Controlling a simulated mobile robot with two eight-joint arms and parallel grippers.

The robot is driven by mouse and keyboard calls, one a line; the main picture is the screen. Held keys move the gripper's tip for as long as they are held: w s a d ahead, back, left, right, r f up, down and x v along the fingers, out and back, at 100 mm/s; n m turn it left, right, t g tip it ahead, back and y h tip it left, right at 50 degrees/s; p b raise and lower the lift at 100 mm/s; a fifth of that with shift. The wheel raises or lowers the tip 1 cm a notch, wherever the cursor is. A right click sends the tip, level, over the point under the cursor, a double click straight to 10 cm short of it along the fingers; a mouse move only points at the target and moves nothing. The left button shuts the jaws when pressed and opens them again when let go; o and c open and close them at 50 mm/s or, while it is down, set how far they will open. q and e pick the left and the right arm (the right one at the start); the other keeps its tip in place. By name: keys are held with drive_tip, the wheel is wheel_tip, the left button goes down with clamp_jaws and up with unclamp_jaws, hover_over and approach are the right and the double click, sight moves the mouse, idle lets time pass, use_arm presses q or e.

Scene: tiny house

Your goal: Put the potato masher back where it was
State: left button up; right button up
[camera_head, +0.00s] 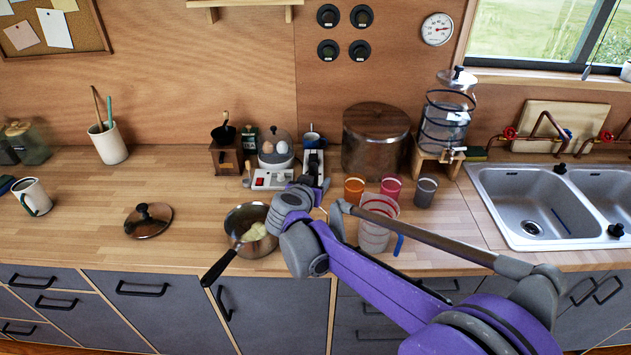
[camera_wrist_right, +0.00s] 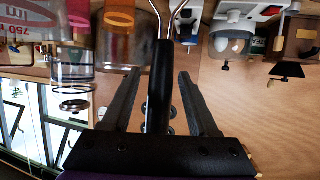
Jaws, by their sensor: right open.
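The potato masher (camera_wrist_right: 161,88) shows in the right wrist view, which is upside down. Its black handle lies between my right gripper's fingers, with a gap on each side. Its metal wires run past the top edge, so its mashing head is out of sight. I cannot make out the masher in the head view. My right gripper (camera_wrist_right: 160,74) is open around the handle. In the head view the right gripper (camera_head: 315,168) is over the counter, left of the cups, partly hidden by its own wrist. My left gripper is not in view.
A saucepan (camera_head: 236,218) with pale potato pieces stands left of my right wrist. Its lid (camera_head: 147,220) lies further left. Orange (camera_head: 354,190) and pink (camera_head: 391,188) cups and a measuring jug (camera_head: 374,236) are close right. An egg cooker (camera_head: 276,155) stands behind. The left counter has free room.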

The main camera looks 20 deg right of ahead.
drive_tip(key=s+a+r+n+t+y+b, duration=0.1)
drive_tip(key=s+a+r+n+t+y, duration=0.3)
drive_tip(key=s, duration=0.3)
drive_tip(key=s+a+r+n+t+y+b, duration=0.1)
drive_tip(key=s+a+r+n+y, duration=0.1)
drive_tip(key=s+a+r+y, duration=0.4)
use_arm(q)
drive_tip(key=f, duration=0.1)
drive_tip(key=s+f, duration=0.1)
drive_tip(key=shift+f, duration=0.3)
use_arm(e)
drive_tip(key=s+d+f+g+h, duration=0.1)
drive_tip(key=s+d+f+g, duration=0.4)
drive_tip(key=s+f, duration=0.6)
drive_tip(key=s+d+f+g+h, duration=0.2)
drive_tip(key=s+d+f+g, duration=0.3)
drive_tip(key=s+f, duration=0.6)
drive_tip(key=shift+s+f+g, duration=0.35)
drive_tip(key=shift+f+g, duration=0.15)
drive_tip(key=shift+f, duration=0.45)
